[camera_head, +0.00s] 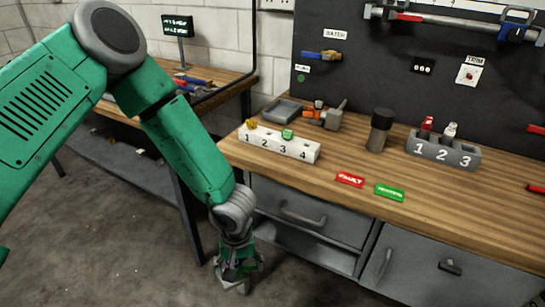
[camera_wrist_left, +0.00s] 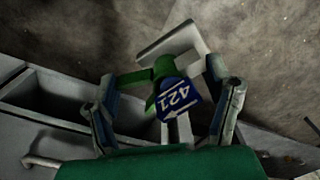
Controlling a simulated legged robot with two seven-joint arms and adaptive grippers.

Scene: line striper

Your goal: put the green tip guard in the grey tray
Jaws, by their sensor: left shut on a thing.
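My left gripper (camera_head: 240,268) hangs low in front of the bench, to the left of its drawers, pointing down. In the left wrist view its fingers (camera_wrist_left: 165,108) are shut around a green piece (camera_wrist_left: 162,70), which looks like the green tip guard. The grey tray (camera_head: 282,111) sits on the bench at the back left, behind the white numbered rack, well above and away from my gripper. My right gripper is not in view.
The white numbered rack (camera_head: 278,146) holds a small yellow piece (camera_head: 251,124) and a small green piece (camera_head: 288,134). An orange-and-grey tool (camera_head: 325,115), a dark cylinder (camera_head: 380,130) and a grey numbered holder (camera_head: 443,150) stand on the bench. Red and green labels lie near its front edge.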

